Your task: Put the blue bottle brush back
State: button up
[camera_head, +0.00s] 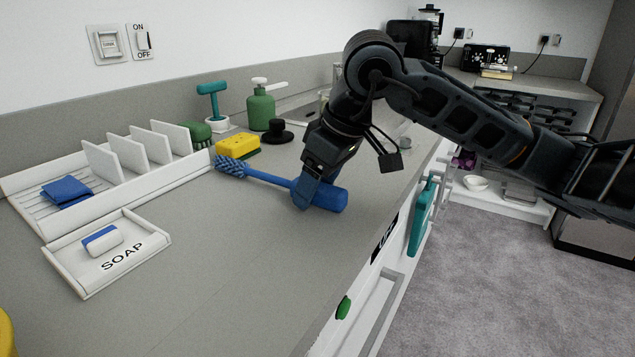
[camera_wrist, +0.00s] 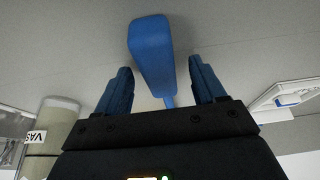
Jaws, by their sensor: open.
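The blue bottle brush (camera_head: 262,176) lies on the grey counter, its bristled head at the left and its thick handle at the right. My gripper (camera_head: 308,196) is down at the handle, with its fingers at the handle's left part in the head view. In the wrist view the brush handle (camera_wrist: 151,55) shows between and beyond the two blue fingers of my gripper (camera_wrist: 160,88), with a gap on each side. The fingers are open. The bristled head is hidden in the wrist view.
A yellow sponge (camera_head: 237,144), a black stopper (camera_head: 277,131) and a green soap bottle (camera_head: 261,108) stand behind the brush. A white rack (camera_head: 40,188) with dividers and a soap tray (camera_head: 80,262) are at the left.

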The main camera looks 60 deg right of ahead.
jog(key=shift+r, duration=0.1)
jog(key=v, duration=0.7)
jog(key=shift+s+r, duration=0.2)
jog(key=shift+r, duration=0.05)
